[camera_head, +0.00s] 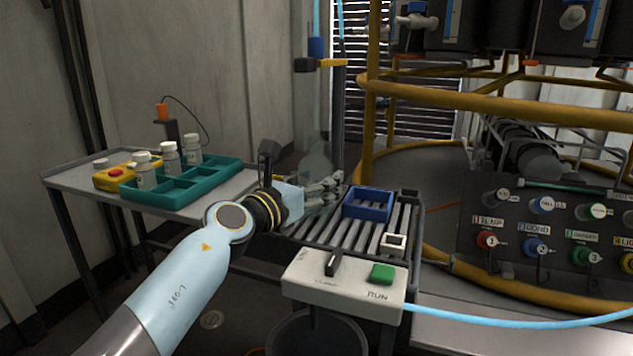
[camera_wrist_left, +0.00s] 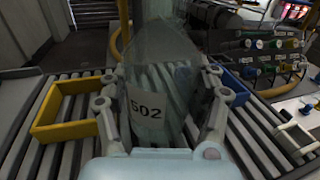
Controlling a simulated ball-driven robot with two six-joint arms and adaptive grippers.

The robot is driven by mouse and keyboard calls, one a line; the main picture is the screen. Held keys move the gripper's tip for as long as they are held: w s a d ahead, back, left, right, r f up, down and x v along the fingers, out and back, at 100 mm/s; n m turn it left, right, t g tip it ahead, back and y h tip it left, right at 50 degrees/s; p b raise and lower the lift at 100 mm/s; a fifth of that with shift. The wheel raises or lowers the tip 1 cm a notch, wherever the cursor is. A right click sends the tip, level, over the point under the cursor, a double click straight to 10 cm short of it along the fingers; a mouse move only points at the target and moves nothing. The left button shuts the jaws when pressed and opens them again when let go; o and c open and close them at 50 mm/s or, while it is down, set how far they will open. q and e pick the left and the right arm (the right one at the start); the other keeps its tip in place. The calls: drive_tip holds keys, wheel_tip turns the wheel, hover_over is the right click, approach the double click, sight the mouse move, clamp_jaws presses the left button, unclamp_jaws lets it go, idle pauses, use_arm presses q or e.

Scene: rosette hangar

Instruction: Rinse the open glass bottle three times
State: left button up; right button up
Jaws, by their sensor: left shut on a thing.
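My left gripper (camera_head: 326,188) is shut on a clear glass bottle (camera_head: 317,163) and holds it upright over the roller conveyor (camera_head: 340,230). In the left wrist view the bottle (camera_wrist_left: 160,62) stands between the fingers, with a white label that seems to read 502. Its glass is faint, and I cannot tell whether liquid is in it. A nozzle fitting (camera_head: 318,63) with a blue body, a black block and a yellow lever hangs on a post above the bottle, apart from it. My right gripper is not in view.
A blue bin (camera_head: 369,203) and a yellow bin (camera_wrist_left: 62,123) sit on the rollers. A control box (camera_head: 345,283) with a lever and green button stands in front. A side table (camera_head: 75,178) bears a teal rack (camera_head: 205,191) with several white-capped bottles. A yellow railing (camera_head: 480,100) is at right.

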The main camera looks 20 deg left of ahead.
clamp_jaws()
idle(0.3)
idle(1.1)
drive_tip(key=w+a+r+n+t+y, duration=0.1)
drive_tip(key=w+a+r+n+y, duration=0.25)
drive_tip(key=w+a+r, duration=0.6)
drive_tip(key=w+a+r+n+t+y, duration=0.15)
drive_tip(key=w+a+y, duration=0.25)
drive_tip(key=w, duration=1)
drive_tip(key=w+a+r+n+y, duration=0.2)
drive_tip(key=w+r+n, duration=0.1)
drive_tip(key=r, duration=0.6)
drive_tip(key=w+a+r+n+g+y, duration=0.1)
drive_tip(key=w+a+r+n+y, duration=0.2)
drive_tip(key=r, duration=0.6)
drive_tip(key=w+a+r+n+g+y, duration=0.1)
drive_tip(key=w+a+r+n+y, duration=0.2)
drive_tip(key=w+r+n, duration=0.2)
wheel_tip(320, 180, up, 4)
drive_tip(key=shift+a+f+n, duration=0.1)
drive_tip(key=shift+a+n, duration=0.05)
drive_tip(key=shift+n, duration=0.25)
